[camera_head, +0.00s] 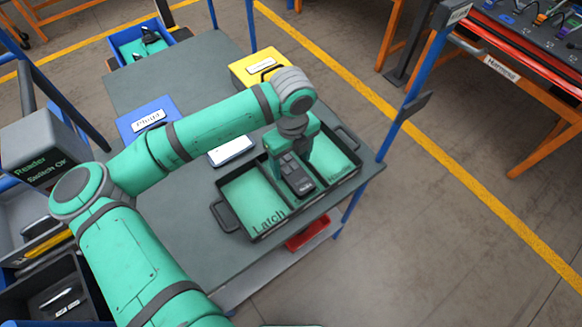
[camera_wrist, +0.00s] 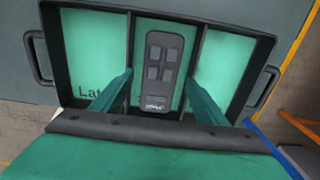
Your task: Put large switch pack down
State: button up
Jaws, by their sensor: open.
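The large switch pack (camera_head: 295,172) is a dark grey block with several raised buttons. It lies in the middle compartment of a black tray (camera_head: 216,209) with green compartment floors. In the wrist view the switch pack (camera_wrist: 160,70) sits between the two dividers, roughly lengthwise, with green floor showing beside it. My gripper (camera_wrist: 158,90) is open, its two green fingers spread on either side of the pack's near end, with gaps between the fingers and the pack. In the head view my gripper (camera_head: 288,150) is above the tray and hides part of the pack's surroundings.
The tray's left compartment, marked Latch (camera_head: 255,195), looks empty. The grey table (camera_head: 200,75) also holds a blue labelled box (camera_head: 147,118), a yellow box (camera_head: 258,66), a white-topped item (camera_head: 231,150) and a blue bin (camera_head: 142,45). A blue post (camera_head: 405,110) stands at the table's right.

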aim_at(291, 171)
notch_tip(291, 171, up, 8)
dwell(0.4)
jog(key=shift+s+f, duration=0.1)
